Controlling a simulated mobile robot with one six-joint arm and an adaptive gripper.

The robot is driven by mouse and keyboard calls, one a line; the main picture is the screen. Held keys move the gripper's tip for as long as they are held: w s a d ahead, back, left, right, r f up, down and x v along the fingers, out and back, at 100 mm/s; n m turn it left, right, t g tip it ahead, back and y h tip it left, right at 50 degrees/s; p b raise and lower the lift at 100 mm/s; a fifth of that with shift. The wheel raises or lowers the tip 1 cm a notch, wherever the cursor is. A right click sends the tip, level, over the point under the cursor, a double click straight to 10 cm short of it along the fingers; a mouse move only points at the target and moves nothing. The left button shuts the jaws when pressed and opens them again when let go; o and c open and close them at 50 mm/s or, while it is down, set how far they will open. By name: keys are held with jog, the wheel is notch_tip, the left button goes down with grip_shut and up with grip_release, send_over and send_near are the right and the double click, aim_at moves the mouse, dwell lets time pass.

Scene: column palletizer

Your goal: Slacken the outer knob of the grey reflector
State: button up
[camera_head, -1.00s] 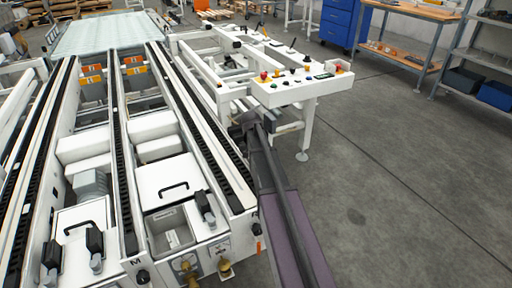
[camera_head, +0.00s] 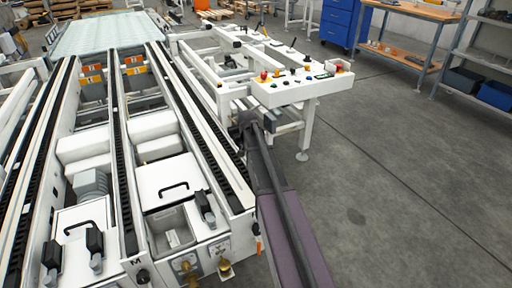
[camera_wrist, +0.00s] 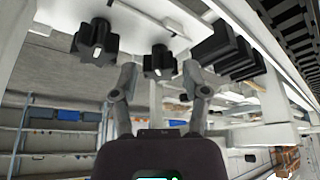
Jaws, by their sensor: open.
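In the wrist view, a black lobed knob (camera_wrist: 160,63) with a small pale mark shows between the fingertips of my gripper (camera_wrist: 160,76). My gripper is open, one finger on each side of this knob; I cannot tell whether either finger touches it. A second, similar black knob (camera_wrist: 95,43) shows further left, outside the left finger. I cannot make out the grey reflector for certain, nor which knob is its outer one. In the head view my arm reaches to the machine's right side, and the knobs cannot be made out there.
Black stepped blocks (camera_wrist: 225,50) sit close to the right finger under a white beam. A white control panel (camera_head: 300,88) with buttons stands just beyond my arm. The conveyor frame (camera_head: 205,130) is at its left. The floor (camera_head: 410,190) at right is clear.

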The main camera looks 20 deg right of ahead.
jog(key=m+g+h, duration=0.1)
jog(key=m, duration=0.3)
jog(key=shift+w, duration=0.2)
jog(key=m+g, duration=0.1)
jog(key=m, duration=0.1)
jog(key=shift+m, duration=0.4)
jog(key=shift+a+r+m+g, duration=0.1)
jog(key=shift+m+g, duration=0.2)
jog(key=shift+m, duration=0.1)
jog(key=p+v, duration=1.3)
jog(key=s+a+r+n+y+p, duration=0.2)
jog(key=s+a+r+n+p, duration=0.9)
jog(key=s, duration=0.5)
jog(key=shift+a+r+y+p, duration=0.35)
jog(key=shift+r+y+p, duration=0.1)
jog(key=shift+p, duration=0.25)
